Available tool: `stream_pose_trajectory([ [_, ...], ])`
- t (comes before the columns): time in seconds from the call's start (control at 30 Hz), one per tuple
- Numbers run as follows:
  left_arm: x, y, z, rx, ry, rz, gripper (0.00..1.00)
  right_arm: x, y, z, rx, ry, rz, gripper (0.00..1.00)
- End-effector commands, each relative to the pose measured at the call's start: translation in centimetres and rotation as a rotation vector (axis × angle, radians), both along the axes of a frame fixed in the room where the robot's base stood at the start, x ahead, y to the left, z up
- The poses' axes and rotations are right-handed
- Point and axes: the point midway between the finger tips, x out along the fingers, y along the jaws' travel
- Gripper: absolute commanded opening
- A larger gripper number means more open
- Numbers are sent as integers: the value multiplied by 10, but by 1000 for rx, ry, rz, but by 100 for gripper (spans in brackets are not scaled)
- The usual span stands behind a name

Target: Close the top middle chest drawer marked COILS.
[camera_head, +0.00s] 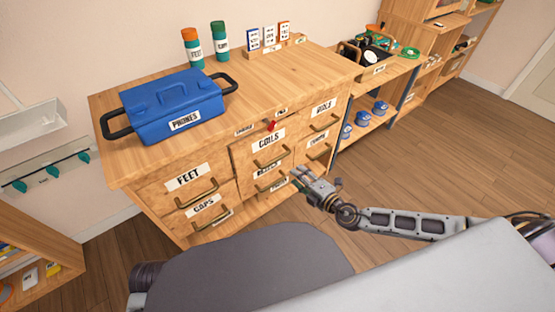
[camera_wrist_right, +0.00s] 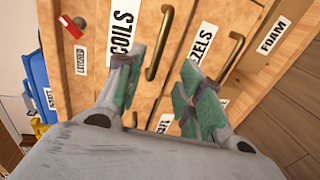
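The COILS drawer (camera_head: 242,160) is in the top middle of the wooden chest. Its front seems to stand slightly forward of its neighbours; how far is hard to tell. Its white COILS label (camera_wrist_right: 122,32) and brass bar handle (camera_wrist_right: 158,42) show in the right wrist view. My right gripper (camera_head: 298,177) is below and right of this drawer in the head view. In the wrist view its green-padded fingers (camera_wrist_right: 162,60) are apart with nothing between them, and the drawer front lies beyond, apparently without contact. My left gripper is out of view.
A small red piece (camera_head: 271,126) sits at the chest's upper edge above COILS. A blue PHONES case (camera_head: 172,98) and two bottles (camera_head: 192,50) stand on top. Closed-looking FEET (camera_head: 190,176) and CAPS drawers are on the left. Shelves stand right; wooden floor (camera_head: 440,160) is clear there.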

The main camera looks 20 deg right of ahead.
Motion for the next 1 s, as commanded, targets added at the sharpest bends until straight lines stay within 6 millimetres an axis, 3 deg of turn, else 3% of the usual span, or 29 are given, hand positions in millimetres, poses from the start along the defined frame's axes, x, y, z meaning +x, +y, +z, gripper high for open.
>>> stream_pose_trajectory([
  [0.27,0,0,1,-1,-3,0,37,11,4,-2,1,-2,0,37],
  [1.0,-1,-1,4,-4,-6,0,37,66,24,-15,0,-1,0,37],
])
